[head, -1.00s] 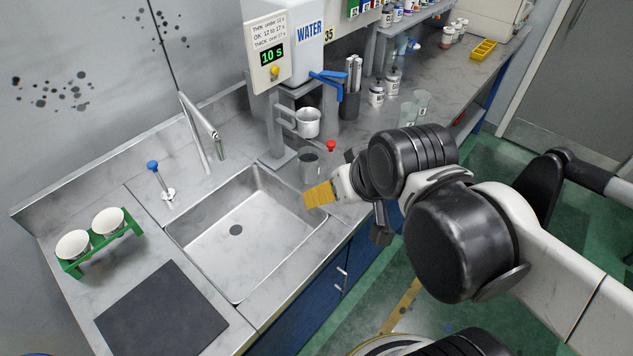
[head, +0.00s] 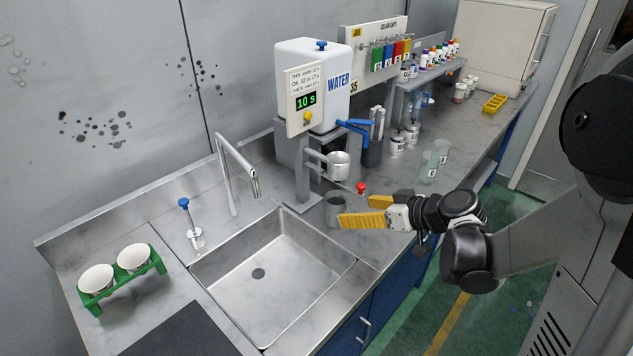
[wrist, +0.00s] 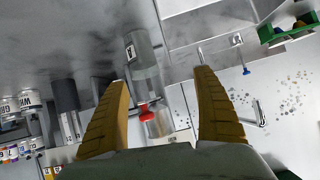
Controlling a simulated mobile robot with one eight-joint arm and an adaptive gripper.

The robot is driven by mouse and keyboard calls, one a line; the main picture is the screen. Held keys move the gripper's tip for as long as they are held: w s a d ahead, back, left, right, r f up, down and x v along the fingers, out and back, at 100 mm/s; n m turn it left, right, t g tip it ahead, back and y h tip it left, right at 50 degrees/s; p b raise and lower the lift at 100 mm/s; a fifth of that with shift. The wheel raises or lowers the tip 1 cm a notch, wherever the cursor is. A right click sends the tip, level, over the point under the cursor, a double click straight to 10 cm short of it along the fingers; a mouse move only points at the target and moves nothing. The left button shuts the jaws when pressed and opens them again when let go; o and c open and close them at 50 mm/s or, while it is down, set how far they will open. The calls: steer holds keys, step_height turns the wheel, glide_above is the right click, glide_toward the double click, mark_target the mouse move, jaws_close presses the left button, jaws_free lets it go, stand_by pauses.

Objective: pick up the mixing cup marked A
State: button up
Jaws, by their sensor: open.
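A grey translucent cup (head: 335,207) stands on the bench at the right rim of the sink. My gripper (head: 355,210) has yellow fingers, is open and empty, and is just right of this cup in the head view. It also shows in the wrist view (wrist: 160,76). Two more translucent labelled cups, a front one (head: 428,167) and a back one (head: 442,150), stand farther right; their letters are too small to read surely.
A metal cup (head: 338,166) sits under the water dispenser (head: 312,78). The sink (head: 215,268) opens at left, with a tap (head: 240,165).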

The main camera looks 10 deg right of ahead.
mark_target(345, 207)
steer(key=shift+n+t+y, duration=0.6)
steer(key=shift+n+t, duration=0.1)
steer(key=shift+t, duration=0.1)
steer(key=w+f, duration=0.1)
steer(key=w, duration=0.1)
steer(key=w+f+b, duration=0.1)
steer(key=w+f, duration=0.1)
steer(key=w+f+b, duration=0.1)
steer(key=w, duration=0.1)
steer(key=shift+w+a+f, duration=0.1)
steer(key=shift+w+f, duration=0.05)
steer(key=shift+f, duration=0.05)
steer(key=b+x, duration=0.2)
steer(key=x, duration=0.2)
steer(key=shift+a+f, duration=0.1)
steer(key=shift+f, duration=0.05)
steer(key=shift+w+a, duration=0.2)
steer(key=shift+w, duration=0.2)
steer(key=c, duration=1.5)
